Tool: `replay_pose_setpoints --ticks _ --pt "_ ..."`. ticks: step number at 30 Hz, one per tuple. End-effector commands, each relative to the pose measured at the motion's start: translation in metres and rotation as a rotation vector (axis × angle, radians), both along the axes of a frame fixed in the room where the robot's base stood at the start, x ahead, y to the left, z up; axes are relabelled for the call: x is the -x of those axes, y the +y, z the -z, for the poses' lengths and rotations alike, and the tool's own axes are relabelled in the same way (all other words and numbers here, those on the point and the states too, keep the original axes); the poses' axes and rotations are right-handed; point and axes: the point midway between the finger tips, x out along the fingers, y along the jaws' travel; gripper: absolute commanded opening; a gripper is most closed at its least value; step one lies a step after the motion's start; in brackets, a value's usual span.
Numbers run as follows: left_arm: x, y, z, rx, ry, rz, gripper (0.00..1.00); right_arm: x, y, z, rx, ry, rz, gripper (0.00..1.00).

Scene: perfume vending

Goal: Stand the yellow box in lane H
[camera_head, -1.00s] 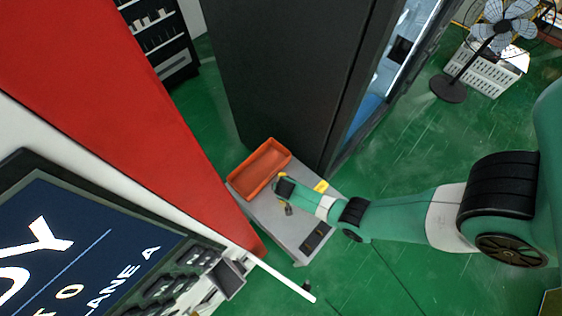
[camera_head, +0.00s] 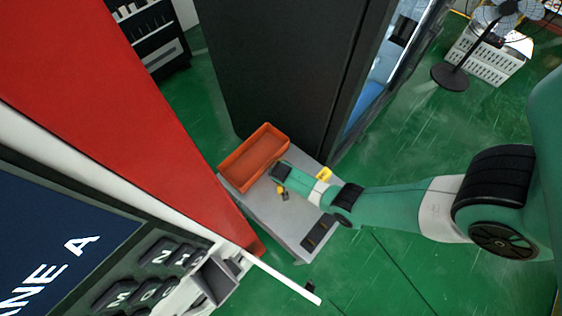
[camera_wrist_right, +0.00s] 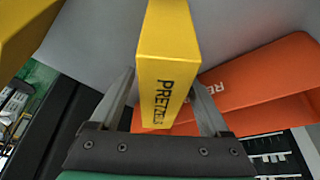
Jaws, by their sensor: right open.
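A yellow box (camera_wrist_right: 168,60) marked PRETZELS stands out between the two fingers of my right gripper (camera_wrist_right: 164,82) in the right wrist view. The fingers are apart, one on each side of the box; I cannot tell whether either touches it. In the head view my right gripper (camera_head: 279,178) is over the grey table beside the orange bin. A small yellow piece (camera_head: 280,190) shows next to the gripper there, and another yellow thing (camera_head: 324,174) shows behind the arm. A second yellow surface (camera_wrist_right: 22,22) fills the upper left corner of the wrist view. Lane H is not readable.
The orange bin (camera_head: 254,158) sits on the grey table (camera_head: 262,215), also seen in the wrist view (camera_wrist_right: 262,82). A black flat item (camera_head: 319,232) lies near the table's front end. A red panel (camera_head: 120,110) and a dark cabinet (camera_head: 290,75) flank the table.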

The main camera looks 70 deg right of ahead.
Motion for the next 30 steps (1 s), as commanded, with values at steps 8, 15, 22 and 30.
replay_pose_setpoints --ticks 8,15,22,30 --pt "0.0003 0.0000 -0.0013 0.000 -0.001 0.000 0.75 -0.0002 -0.0002 -0.0011 0.000 0.000 0.000 0.80" --pt "0.0003 0.0000 0.0021 0.000 -0.001 0.000 0.75 -0.0001 0.0001 0.0025 0.000 0.000 -0.001 0.80" --pt "0.0003 0.0000 0.0040 0.000 -0.001 0.000 0.75 -0.0001 0.0001 0.0043 0.000 0.000 -0.001 0.80" --pt "0.0003 0.0000 0.0037 0.000 -0.001 0.000 0.75 -0.0001 0.0001 0.0040 0.000 0.000 -0.001 0.66"
